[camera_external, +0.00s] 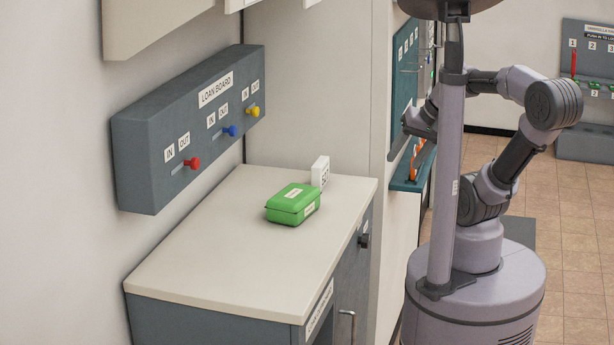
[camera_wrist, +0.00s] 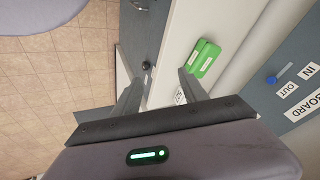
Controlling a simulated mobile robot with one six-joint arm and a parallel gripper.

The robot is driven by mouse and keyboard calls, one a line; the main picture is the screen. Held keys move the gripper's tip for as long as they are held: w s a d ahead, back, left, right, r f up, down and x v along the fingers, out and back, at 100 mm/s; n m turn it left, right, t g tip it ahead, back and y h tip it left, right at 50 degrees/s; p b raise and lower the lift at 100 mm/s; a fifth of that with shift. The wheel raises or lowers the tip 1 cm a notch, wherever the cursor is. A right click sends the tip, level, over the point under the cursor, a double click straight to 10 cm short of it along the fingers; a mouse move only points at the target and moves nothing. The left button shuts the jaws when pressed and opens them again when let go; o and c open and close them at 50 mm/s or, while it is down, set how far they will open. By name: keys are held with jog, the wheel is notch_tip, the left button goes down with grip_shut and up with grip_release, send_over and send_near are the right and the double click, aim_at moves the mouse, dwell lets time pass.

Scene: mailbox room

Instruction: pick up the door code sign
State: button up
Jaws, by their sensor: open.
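A small white sign (camera_external: 320,172) with dark characters stands upright on the counter, just behind the green box; I take it to be the door code sign. In the wrist view the sign (camera_wrist: 179,97) shows only in part, beside the right finger. My gripper (camera_wrist: 163,76) is open, and nothing shows between its fingers. In the external view my gripper (camera_external: 408,138) is to the right of the counter and apart from the sign, partly blending with the teal panel behind it.
The green box (camera_external: 292,204) lies on the pale counter top (camera_external: 220,245) close to the sign. A loan board (camera_external: 190,125) with red, blue and yellow knobs hangs on the wall. A dark knob (camera_external: 364,241) and a handle stick out of the cabinet front. The counter's front is clear.

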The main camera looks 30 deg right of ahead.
jog(key=shift+r, duration=0.1)
jog(key=w+r+g+p, duration=0.1)
jog(key=w+r+p, duration=0.2)
jog(key=w+r, duration=0.25)
jog(key=m+g+h+p, duration=0.2)
jog(key=m+h+p, duration=0.3)
jog(key=p, duration=0.2)
send_over(321, 164)
jog(key=s+a, duration=0.4)
notch_tip(321, 164, down, 8)
jog(key=b+x, duration=0.2)
jog(key=x, duration=1)
jog(key=shift+w+d+f+b, duration=0.1)
jog(key=shift+w+f+b, duration=0.05)
jog(key=shift+b, duration=0.25)
jog(key=x, duration=0.2)
jog(key=w+b+x, duration=0.1)
jog(key=x, duration=0.2)
jog(key=shift+w+d+f, duration=0.1)
jog(key=shift+w+f, duration=0.05)
jog(key=shift+w, duration=0.05)
jog(key=shift+s, duration=0.1)
grip_shut()
